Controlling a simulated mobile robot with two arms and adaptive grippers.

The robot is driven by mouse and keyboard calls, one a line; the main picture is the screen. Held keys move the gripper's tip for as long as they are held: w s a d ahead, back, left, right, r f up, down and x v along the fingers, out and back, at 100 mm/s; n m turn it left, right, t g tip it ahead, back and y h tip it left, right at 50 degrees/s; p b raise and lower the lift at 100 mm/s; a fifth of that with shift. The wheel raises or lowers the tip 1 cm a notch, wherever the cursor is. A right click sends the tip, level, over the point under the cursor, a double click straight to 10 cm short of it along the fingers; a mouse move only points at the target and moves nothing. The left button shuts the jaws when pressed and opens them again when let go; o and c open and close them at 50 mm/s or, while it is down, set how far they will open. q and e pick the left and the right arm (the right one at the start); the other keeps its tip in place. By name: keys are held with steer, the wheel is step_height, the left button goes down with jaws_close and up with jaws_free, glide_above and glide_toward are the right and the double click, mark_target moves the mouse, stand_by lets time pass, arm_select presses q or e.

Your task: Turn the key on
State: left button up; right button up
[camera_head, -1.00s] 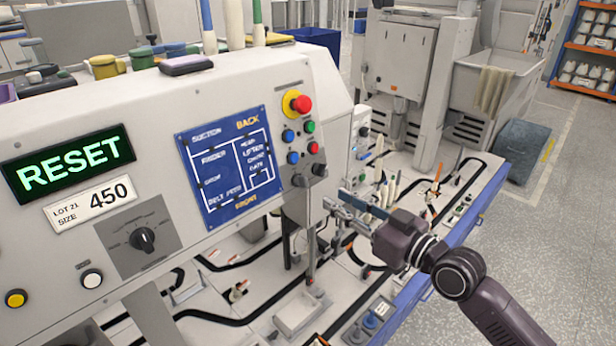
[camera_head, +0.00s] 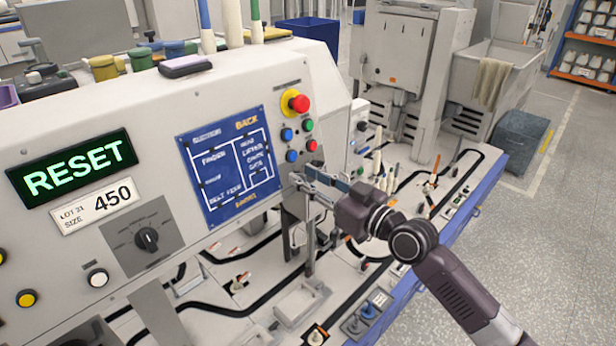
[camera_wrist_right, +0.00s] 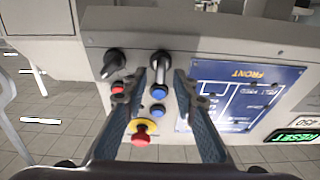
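In the right wrist view, which shows the panel upside down, a dark round switch (camera_wrist_right: 160,60) with a paler stem is at the panel's edge. It looks like the key switch, but the key's shape is too small to make out. My right gripper (camera_wrist_right: 161,84) is open, its two fingers spread on either side of this switch, with nothing clamped. In the head view my right gripper (camera_head: 304,178) is at the panel's lower right corner, and its fingers mostly hide the switches there. My left gripper is in neither view.
A black selector knob (camera_wrist_right: 114,66) sits close beside one finger. Blue buttons (camera_wrist_right: 158,91), a red button (camera_wrist_right: 118,88) and a red emergency stop (camera_head: 299,103) on yellow are near. The screen reads RESET (camera_head: 78,168). Below is a white machine bed with black tracks.

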steer(key=shift+c, duration=0.6)
jaws_close()
